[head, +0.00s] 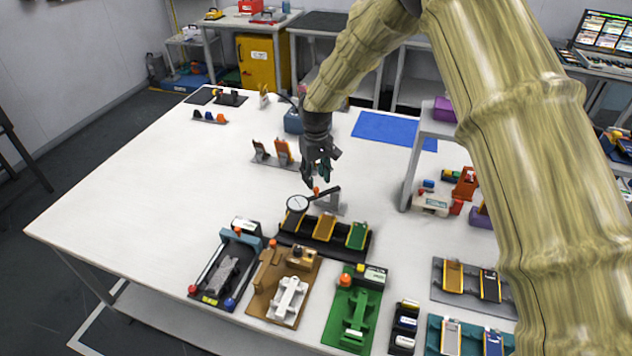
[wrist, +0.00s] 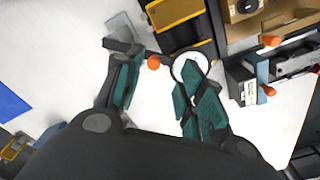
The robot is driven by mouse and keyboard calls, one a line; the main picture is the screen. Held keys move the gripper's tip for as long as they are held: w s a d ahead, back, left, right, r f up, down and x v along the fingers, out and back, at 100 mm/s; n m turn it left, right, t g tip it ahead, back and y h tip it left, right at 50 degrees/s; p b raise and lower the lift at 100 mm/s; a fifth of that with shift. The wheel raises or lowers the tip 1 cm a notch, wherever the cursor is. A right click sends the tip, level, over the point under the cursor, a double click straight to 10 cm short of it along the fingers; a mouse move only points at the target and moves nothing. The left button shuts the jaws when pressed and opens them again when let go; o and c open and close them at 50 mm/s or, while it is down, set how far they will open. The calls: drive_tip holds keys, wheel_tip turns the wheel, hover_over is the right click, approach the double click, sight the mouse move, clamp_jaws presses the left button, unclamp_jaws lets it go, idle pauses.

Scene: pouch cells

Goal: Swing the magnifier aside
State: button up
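The magnifier has a round pale lens with a dark rim (head: 297,203), a dark bar and an orange knob (head: 316,190). Its lens appears over the left end of the black fixture (head: 285,240), beside a grey stand (head: 331,204). My gripper (head: 322,176) is above the bar, fingers pointing down. In the wrist view my gripper (wrist: 153,82) is open and empty. The orange knob (wrist: 153,62) shows just beyond and between the fingertips, and I see no contact. The lens (wrist: 190,67) shows beyond the right finger, partly hidden by it.
The black fixture holds an orange-yellow cell (head: 324,227) and a green cell (head: 357,236). Several other fixtures line the front edge, including a brown one (head: 262,296) and a green one (head: 338,325). A small rack with upright cells (head: 272,155) stands behind. The table's left side is clear.

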sight(316, 188)
drive_tip(key=f, duration=0.1)
drive_tip(key=w+f, duration=0.1)
drive_tip(key=f, duration=0.1)
drive_tip(key=w+f+p, duration=0.1)
drive_tip(key=f, duration=0.1)
drive_tip(key=shift+w, duration=0.15)
drive_tip(key=shift+f, duration=0.1)
drive_tip(key=shift+s, duration=0.35)
drive_tip(key=shift+s+r, duration=0.2)
drive_tip(key=shift+s, duration=0.25)
drive_tip(key=shift+w+f, duration=0.45)
drive_tip(key=shift+w, duration=0.1)
drive_tip(key=c, duration=0.3)
drive_tip(key=shift+s+r, duration=0.2)
clamp_jaws()
